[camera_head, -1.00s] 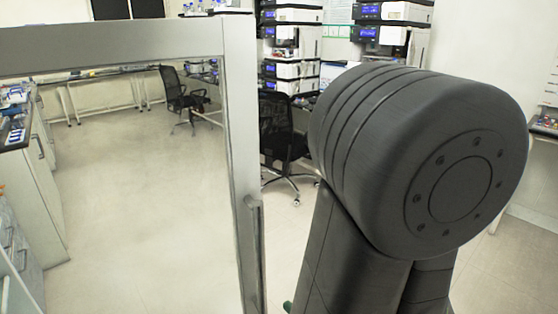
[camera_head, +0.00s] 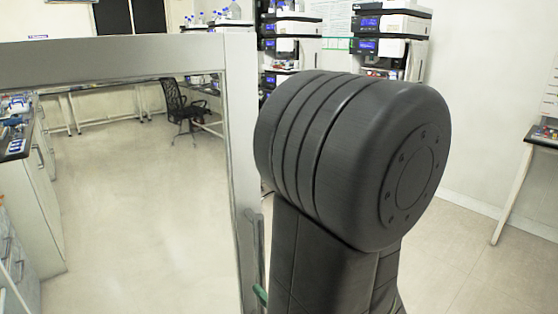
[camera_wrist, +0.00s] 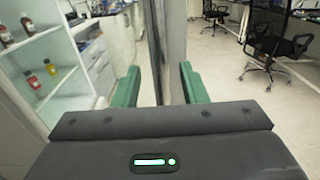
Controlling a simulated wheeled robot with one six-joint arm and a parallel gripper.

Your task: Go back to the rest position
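My gripper (camera_wrist: 160,86) shows in the wrist view with its two green fingers wide apart, and nothing is clamped between them. A grey vertical door edge (camera_wrist: 172,45) shows between the fingers; I cannot tell how near it is. In the head view, the glass door has a metal frame (camera_head: 120,55) and an upright handle (camera_head: 251,255) low on its right post. My dark arm fills the right middle. A bit of green, likely a fingertip, shows beside the handle; most of my gripper is hidden there.
A white shelf cabinet (camera_wrist: 40,60) holds several small bottles in the wrist view. Black office chairs stand beyond, one (camera_wrist: 275,40) at the right. Stacked instruments (camera_head: 390,40) stand at the back. Pale floor (camera_head: 475,250) is clear right of my arm.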

